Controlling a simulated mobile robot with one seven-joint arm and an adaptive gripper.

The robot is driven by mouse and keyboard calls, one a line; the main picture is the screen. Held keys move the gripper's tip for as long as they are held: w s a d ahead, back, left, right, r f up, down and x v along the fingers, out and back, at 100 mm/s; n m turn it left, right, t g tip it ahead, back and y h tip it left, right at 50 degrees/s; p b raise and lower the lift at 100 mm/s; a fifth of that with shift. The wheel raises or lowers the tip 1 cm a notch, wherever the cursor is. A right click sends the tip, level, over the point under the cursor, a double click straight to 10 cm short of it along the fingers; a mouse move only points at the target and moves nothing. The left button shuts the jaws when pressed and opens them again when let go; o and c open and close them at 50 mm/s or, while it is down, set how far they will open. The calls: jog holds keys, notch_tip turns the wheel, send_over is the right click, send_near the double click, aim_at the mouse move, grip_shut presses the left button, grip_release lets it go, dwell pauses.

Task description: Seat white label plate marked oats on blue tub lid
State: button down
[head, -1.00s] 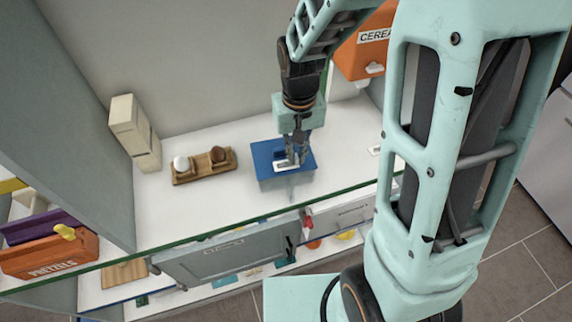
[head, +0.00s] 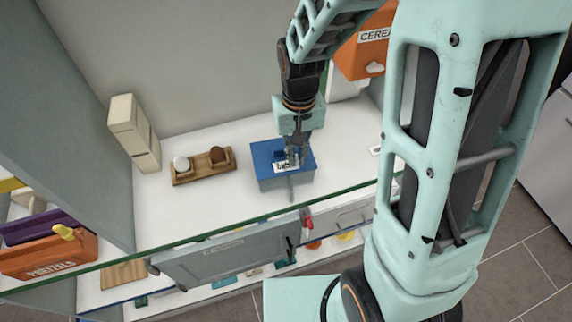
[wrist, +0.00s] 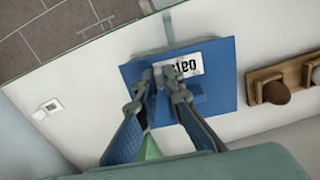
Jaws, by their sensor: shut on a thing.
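The blue tub (head: 287,180) stands on the white counter with its flat blue lid (head: 264,150) on top. The lid also shows in the wrist view (wrist: 222,55). A small raised blue piece (wrist: 196,92) stands on the lid beside my gripper. The white label plate (wrist: 187,65) has dark lettering, upside down in the wrist view, that reads as oats. My gripper (wrist: 162,80) is shut on the plate and holds it at the lid's top. Its fingers hide part of the plate. I cannot tell whether the plate lies flush on the lid.
A wooden holder (head: 203,176) with a white and a brown knob-like piece stands left of the tub. A cream box (head: 134,133) stands farther left. An orange cereal bin (head: 360,45) is at the upper right. The counter's glass edge (head: 190,232) runs in front.

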aim_at(296, 157)
jog(key=shift+f, duration=0.1)
jog(key=c, duration=1.4)
grip_release()
jog(key=shift+c, duration=0.2)
jog(key=shift+r+p, duration=2.7)
jog(key=shift+r, duration=0.85)
